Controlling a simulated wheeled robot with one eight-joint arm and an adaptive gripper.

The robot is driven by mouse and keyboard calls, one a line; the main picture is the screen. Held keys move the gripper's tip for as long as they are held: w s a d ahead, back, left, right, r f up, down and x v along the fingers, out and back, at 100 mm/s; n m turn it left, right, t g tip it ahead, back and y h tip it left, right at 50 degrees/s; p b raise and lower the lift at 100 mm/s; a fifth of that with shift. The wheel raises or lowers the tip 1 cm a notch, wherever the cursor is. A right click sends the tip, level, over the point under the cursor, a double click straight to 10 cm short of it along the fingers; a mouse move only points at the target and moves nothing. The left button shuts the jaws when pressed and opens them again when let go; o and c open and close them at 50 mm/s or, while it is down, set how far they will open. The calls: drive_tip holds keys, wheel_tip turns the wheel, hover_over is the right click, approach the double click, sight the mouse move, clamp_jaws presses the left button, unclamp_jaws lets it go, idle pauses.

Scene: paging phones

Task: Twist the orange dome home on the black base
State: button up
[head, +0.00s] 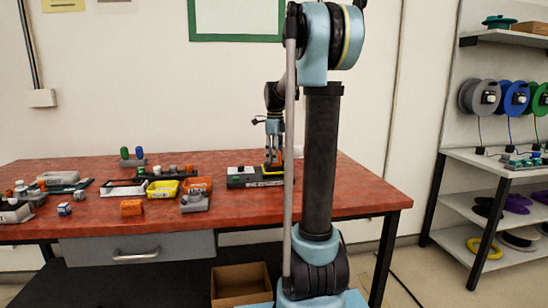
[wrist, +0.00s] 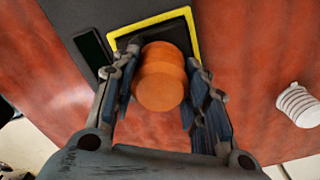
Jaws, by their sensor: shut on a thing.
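The orange dome (wrist: 160,78) stands between the two fingers of my gripper (wrist: 161,66) in the wrist view. The gripper is shut on its sides. Beyond the dome lies the black base (wrist: 178,30) with a yellow border, partly hidden by the dome and fingers. I cannot tell how the dome is seated on the base. In the head view my gripper (head: 273,155) points down over the dark block with the base (head: 246,180) at the right part of the red table. The dome is small and mostly hidden there.
A white ribbed piece (wrist: 298,104) lies to the right of my gripper on the red tabletop (head: 335,185). A yellow tray (head: 162,189), an orange block (head: 131,208) and several small parts are spread over the left half. A shelf (head: 500,160) with spools stands at the right.

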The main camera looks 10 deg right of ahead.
drive_tip(key=shift+m, duration=0.5)
drive_tip(key=shift+m, duration=1.2)
drive_tip(key=shift+m, duration=1.2)
drive_tip(key=o, duration=1.3)
drive_tip(key=shift+c, duration=0.2)
